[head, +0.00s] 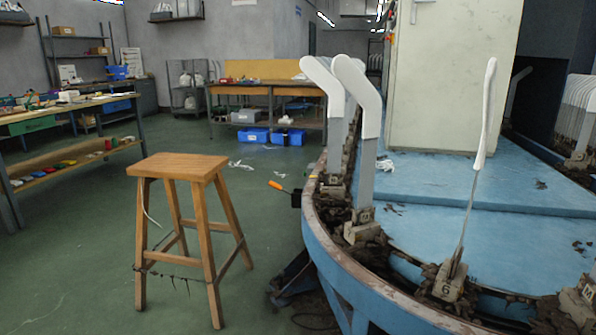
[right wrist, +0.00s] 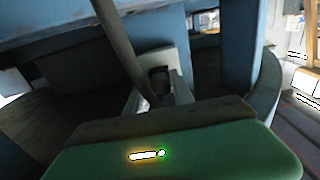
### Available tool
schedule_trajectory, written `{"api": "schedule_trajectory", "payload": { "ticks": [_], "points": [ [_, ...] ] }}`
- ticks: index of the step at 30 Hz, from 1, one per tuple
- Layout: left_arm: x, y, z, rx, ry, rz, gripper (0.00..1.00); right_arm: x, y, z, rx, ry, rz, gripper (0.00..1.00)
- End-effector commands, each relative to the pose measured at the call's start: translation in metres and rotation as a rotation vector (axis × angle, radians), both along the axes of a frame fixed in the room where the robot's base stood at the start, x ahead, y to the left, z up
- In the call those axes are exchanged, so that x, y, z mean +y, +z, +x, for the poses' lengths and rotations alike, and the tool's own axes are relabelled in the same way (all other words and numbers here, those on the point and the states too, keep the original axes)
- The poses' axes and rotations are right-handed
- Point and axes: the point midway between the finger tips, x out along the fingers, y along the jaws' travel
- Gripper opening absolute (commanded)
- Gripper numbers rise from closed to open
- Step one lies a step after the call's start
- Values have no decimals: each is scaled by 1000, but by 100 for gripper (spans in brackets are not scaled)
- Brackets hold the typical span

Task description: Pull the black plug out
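In the right wrist view a small dark piece (right wrist: 160,78) sits in a pale grey housing beyond the green block; it may be the black plug, but it is too dim to be sure. In the head view a small black box (head: 296,200) is at the outer side of the blue machine's rim, near an orange handle (head: 276,185); I cannot tell if a plug is in it. Neither gripper shows in the head view. A green block with a lit mark fills the bottom of the right wrist view; no fingertips can be made out there.
A wooden stool (head: 178,166) stands on the green floor left of the blue machine (head: 446,179). White sock forms (head: 361,95) stand along the machine's rim. A dark slanted rod (right wrist: 122,45) crosses the right wrist view. Floor around the stool is mostly clear.

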Motion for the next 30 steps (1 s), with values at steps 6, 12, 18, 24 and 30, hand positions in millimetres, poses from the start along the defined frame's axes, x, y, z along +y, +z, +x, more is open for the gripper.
{"api": "schedule_trajectory", "payload": {
  "ticks": [6, 12, 18, 24, 30],
  "points": [
    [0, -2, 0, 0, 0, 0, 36, -1, 0, 5, -1, 0, 0, 29],
    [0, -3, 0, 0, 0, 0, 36, -2, -1, 8, 0, 0, 0, 29],
    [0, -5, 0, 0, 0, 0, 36, -3, -1, 12, 0, 1, 0, 29],
    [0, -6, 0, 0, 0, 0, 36, -3, 0, 15, 1, 0, 0, 29],
    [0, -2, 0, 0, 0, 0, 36, -3, 1, 14, 1, 0, 1, 29]
  ]
}}
